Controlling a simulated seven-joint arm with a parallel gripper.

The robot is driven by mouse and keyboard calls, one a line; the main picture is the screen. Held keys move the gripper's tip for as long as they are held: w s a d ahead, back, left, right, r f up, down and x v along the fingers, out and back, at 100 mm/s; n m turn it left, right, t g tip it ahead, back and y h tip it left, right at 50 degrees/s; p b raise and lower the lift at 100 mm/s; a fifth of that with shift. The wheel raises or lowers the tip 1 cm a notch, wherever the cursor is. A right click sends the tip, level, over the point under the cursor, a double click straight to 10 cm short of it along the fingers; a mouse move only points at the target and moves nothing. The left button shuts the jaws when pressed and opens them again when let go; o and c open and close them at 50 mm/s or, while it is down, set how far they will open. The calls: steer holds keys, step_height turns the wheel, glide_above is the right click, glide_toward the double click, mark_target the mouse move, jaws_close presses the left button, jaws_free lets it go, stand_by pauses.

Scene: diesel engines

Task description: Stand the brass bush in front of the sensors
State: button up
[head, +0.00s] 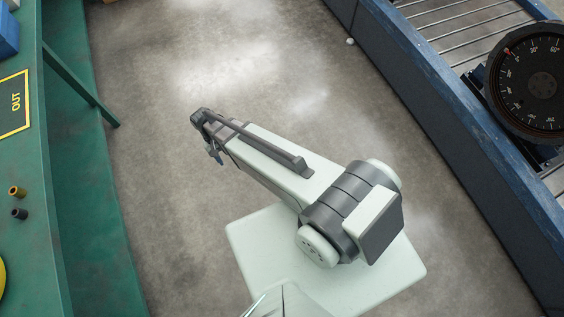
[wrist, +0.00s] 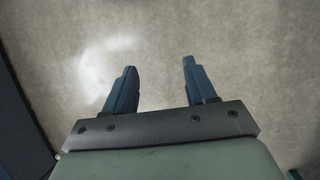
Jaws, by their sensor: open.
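A small brass-coloured bush (head: 17,191) is on the green bench (head: 85,205) at the left edge of the head view. A dark piece (head: 20,213) of similar size is just below it in the picture. No sensors can be made out in either view. My gripper (head: 214,152) is over the open floor, well to the right of the bench and apart from the bush. In the wrist view my gripper (wrist: 157,85) shows two blue fingers spread apart with only bare floor beyond them. It is open and empty.
A yellow-framed "OUT" marking (head: 14,102) and a blue bin (head: 7,35) are on the bench. A yellow round thing (head: 2,277) is cut off at the left edge. A roller conveyor (head: 440,110) with a large black dial (head: 543,85) runs along the right.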

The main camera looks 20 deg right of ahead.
steer(key=s+d+f+g, duration=0.1)
steer(key=s+d+f, duration=0.1)
steer(key=s+d, duration=0.6)
steer(key=s+d+f+g+y, duration=0.1)
steer(key=s+d, duration=0.7)
steer(key=s, duration=0.8)
steer(key=shift+f+g+y, duration=0.3)
steer(key=shift+f, duration=0.05)
steer(key=shift+o, duration=0.2)
